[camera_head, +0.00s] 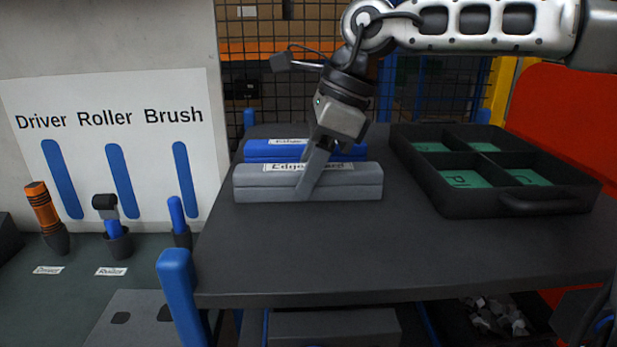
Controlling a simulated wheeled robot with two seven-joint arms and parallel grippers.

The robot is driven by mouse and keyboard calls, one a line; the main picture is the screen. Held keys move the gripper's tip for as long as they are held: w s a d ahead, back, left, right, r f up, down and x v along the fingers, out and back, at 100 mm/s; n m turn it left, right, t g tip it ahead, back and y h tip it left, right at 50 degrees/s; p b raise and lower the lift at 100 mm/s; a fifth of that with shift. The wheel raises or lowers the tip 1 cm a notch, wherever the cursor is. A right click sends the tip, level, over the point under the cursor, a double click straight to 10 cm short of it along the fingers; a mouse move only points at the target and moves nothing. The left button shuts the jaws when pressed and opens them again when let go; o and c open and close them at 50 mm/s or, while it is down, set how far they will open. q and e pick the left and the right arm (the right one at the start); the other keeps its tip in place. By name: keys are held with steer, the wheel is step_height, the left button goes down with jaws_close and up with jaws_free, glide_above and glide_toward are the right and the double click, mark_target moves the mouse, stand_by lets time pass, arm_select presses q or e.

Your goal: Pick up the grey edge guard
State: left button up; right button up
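The grey edge guard (345,184) is a long grey block with a white label on top, lying on the dark table (390,260). A blue edge guard (263,151) lies just behind it, also labelled. My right gripper (309,185) comes down from above at the middle of the grey guard. A finger shows in front of the guard's front face and covers part of its label. The other finger is hidden, so I cannot tell whether the gripper is closed on the guard. The guard appears to rest on the table. My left gripper is not in view.
A black divided case (447,205) with green-bottomed compartments stands at the right of the table. On the left, an orange driver (42,205), a roller (108,210) and a brush (177,215) stand in holders before a labelled board (110,90). The table's front is clear.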

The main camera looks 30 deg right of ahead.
steer(key=c, duration=0.3)
steer(key=shift+r, duration=0.1)
step_height(320, 180, up, 10)
steer(key=shift+f, duration=0.1)
